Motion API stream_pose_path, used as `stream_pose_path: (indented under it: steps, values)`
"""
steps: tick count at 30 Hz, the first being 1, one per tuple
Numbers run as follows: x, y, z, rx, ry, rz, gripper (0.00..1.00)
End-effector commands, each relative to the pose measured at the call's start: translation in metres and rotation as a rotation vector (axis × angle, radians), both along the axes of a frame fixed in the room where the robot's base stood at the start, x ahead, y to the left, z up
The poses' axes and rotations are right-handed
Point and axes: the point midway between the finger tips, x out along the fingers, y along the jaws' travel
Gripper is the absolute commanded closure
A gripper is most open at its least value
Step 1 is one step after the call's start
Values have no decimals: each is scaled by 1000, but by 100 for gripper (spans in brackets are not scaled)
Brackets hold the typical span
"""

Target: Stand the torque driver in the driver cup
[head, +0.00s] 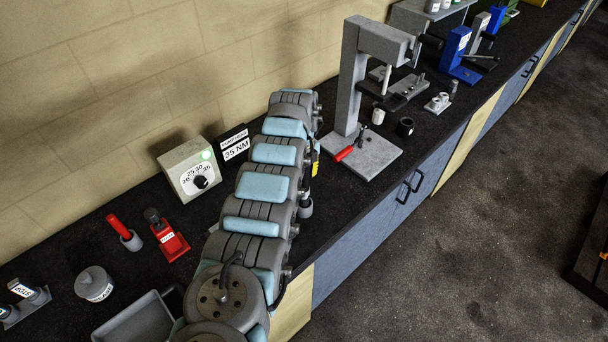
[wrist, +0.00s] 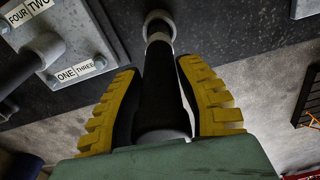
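The torque driver, with a long black handle (wrist: 158,88) and a grey collar, lies between my gripper's yellow-ribbed fingers (wrist: 157,66) in the wrist view. The dark pads appear to press on it from both sides. Its far end points at a round grey rim, seemingly the driver cup (wrist: 158,17); whether the tip is inside or only above it I cannot tell. In the head view, a small grey cup (head: 305,208) stands near the counter's front edge, partly hidden by my arm. My gripper (head: 315,165) shows there only as a yellow and black sliver.
A dial box (head: 190,168) and a 35 NM sign (head: 235,146) are behind my arm. A red-handled tool (head: 118,226) stands in another cup at left. The counter edge is close.

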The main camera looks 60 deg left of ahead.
Motion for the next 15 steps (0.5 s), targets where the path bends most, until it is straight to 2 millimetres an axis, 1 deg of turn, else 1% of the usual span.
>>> stream_pose_path:
  steps: [10, 15]
  values:
    - [0, 0, 1, 0, 0, 0, 48]
    - [0, 0, 10, 0, 0, 0, 48]
